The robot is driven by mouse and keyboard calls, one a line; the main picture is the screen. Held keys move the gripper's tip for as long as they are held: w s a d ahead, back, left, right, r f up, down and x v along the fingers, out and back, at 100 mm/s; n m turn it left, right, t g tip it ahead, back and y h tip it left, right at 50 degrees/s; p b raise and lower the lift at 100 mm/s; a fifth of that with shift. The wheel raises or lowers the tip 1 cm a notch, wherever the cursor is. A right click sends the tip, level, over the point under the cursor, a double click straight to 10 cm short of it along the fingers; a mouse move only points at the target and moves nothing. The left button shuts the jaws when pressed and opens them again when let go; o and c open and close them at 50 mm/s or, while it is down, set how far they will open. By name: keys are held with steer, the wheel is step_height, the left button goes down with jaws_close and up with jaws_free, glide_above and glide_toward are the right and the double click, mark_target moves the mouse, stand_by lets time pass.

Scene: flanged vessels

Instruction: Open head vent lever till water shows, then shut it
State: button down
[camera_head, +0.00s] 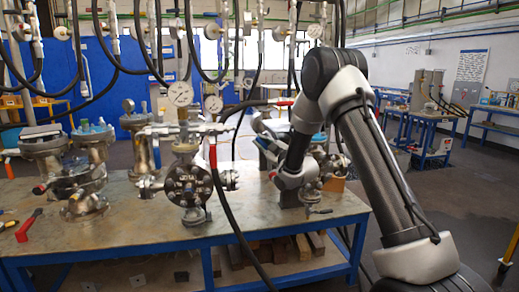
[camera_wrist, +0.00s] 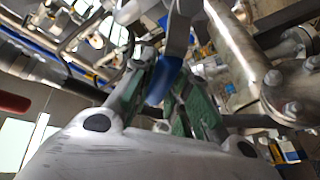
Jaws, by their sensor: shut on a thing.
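My gripper (camera_head: 266,142) reaches over the right part of the bench, to the right of the black-faced flanged vessel (camera_head: 189,184). In the wrist view my gripper (camera_wrist: 164,82) has its green-padded fingers shut on a blue lever (camera_wrist: 161,86), which lies between them. The lever's metal stem runs up from the fingers toward the top of the picture. In the head view the lever is too small and too covered by my arm to make out. No water shows in either view. The vent's outlet cannot be picked out.
The steel bench (camera_head: 120,227) also holds several flanged vessels at the left and a red-handled tool (camera_head: 28,226). Black hoses hang in front of and behind the vessels. A pressure gauge (camera_head: 180,94) stands above the middle vessel. A bolted flange (camera_wrist: 290,90) is close on the right in the wrist view.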

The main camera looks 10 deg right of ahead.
steer(key=d+m+t, duration=0.1)
steer(key=m, duration=0.1)
steer(key=d+r+m+t+h, duration=0.1)
steer(key=m, duration=0.2)
steer(key=shift+d+r, duration=0.1)
steer(key=shift+d, duration=0.1)
steer(key=shift+d+r+m+t+h, duration=0.1)
steer(key=shift+d+m+t+h, duration=0.3)
steer(key=shift+m, duration=0.6)
steer(key=shift+d+r+m+t+h, duration=0.15)
steer(key=shift+d+m+h, duration=0.3)
steer(key=shift+m, duration=0.55)
steer(key=shift+d+f+m+t+h, duration=0.1)
steer(key=shift+d+m+t+h, duration=0.3)
steer(key=shift+m, duration=0.6)
steer(key=c, duration=1.3)
jaws_free()
steer(key=shift+r, duration=0.1)
steer(key=shift+c, duration=0.2)
steer(key=v, duration=1.2)
